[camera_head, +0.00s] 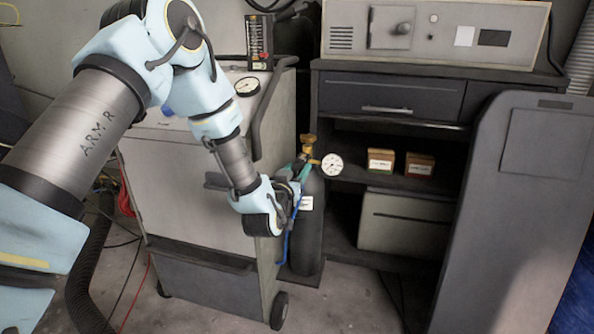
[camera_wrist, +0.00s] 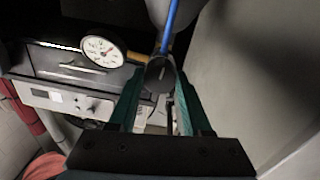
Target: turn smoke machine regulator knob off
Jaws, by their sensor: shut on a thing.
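The smoke machine (camera_head: 190,180) is a grey wheeled cabinet with a dark gas bottle (camera_head: 308,230) at its right side. The bottle has a brass regulator (camera_head: 308,143) on top and a round white gauge (camera_head: 332,165) to the right. My gripper (camera_head: 296,172) is at the regulator, beside the bottle's top. In the wrist view, the teal fingers of my gripper (camera_wrist: 160,85) are shut on a dark round knob (camera_wrist: 158,74). The gauge (camera_wrist: 102,51) shows to its upper left. The knob is hidden behind my gripper in the head view.
A blue hose (camera_wrist: 168,25) runs close by the knob. The cabinet's side wall (camera_wrist: 235,80) is close to my gripper on the right. Behind stands a dark shelf unit (camera_head: 388,125) with two small boxes (camera_head: 381,161). A grey panel (camera_head: 515,200) stands at the right.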

